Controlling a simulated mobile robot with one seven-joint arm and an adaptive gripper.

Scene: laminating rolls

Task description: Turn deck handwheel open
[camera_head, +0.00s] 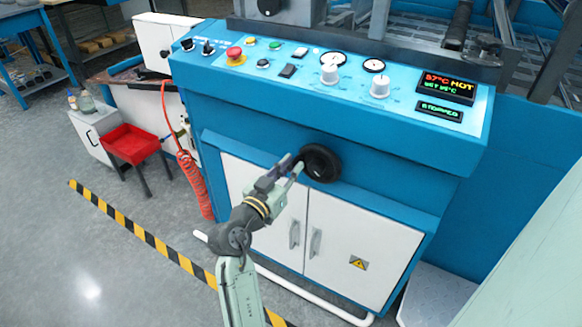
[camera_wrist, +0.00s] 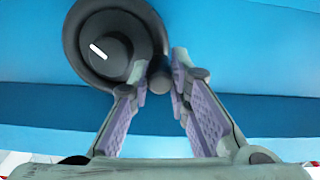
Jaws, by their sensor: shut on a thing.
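The deck handwheel (camera_head: 322,163) is a black round wheel on the front of the blue machine, below its sloped control panel. In the wrist view the handwheel (camera_wrist: 113,45) is at upper left, with a white mark on its hub and a short dark handle knob (camera_wrist: 159,77) on its lower right rim. My gripper (camera_head: 297,164) reaches the wheel from its lower left. In the wrist view my gripper (camera_wrist: 162,85) has its purple-padded fingers on both sides of the knob, shut on it. The knob's base is partly hidden by the fingertips.
White cabinet doors (camera_head: 330,235) with handles lie below the wheel. A red bin (camera_head: 130,143) and coiled red hose (camera_head: 192,185) are at left. Striped tape crosses the open floor.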

